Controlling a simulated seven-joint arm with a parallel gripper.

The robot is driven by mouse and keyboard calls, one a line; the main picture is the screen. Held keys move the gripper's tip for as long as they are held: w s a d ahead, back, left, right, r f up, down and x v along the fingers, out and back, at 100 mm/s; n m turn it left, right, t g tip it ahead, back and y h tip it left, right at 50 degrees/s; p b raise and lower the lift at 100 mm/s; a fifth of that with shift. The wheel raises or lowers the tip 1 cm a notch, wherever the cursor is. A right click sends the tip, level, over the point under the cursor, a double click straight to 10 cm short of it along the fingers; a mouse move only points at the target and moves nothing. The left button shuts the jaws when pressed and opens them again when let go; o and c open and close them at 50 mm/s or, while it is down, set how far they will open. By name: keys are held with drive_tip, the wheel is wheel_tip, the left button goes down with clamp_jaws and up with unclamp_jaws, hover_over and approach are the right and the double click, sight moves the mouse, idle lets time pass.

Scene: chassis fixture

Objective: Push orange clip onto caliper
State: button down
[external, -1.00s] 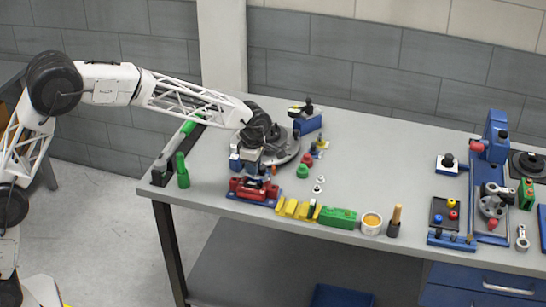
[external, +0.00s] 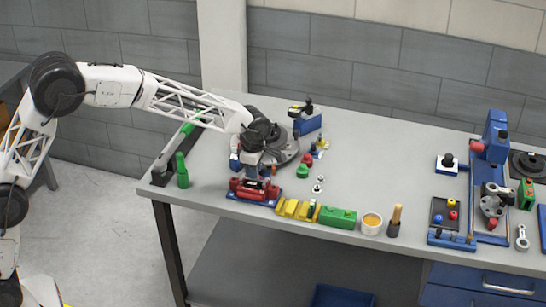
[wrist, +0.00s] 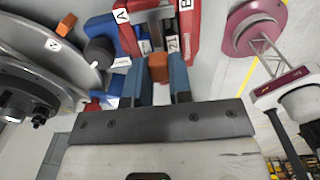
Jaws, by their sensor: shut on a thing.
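The red caliper (external: 240,190) sits on a blue base near the table's front left edge. In the wrist view, red parts labelled A (wrist: 126,36) and B (wrist: 187,30) stand beyond the fingers. My gripper (wrist: 157,76) has two blue fingers shut on an orange clip (wrist: 158,68). In the external view, my gripper (external: 253,172) is just above or at the caliper. Whether the held clip touches the caliper cannot be told.
A round grey disc (wrist: 45,65) stands close on the left of the wrist view. Yellow blocks (external: 290,208), a green block (external: 338,218) and a cup (external: 371,224) line the front edge. A green bottle (external: 182,172) stands left. The table's middle right is fairly clear.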

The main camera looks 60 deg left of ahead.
drive_tip(key=shift+f, duration=0.75)
idle(1.2)
drive_tip(key=c, duration=1.4)
unclamp_jaws()
drive_tip(key=shift+o, duration=0.2)
drive_tip(key=shift+r, duration=0.1)
drive_tip(key=shift+r, duration=1.4)
drive_tip(key=o, duration=0.6)
drive_tip(key=shift+c, duration=0.2)
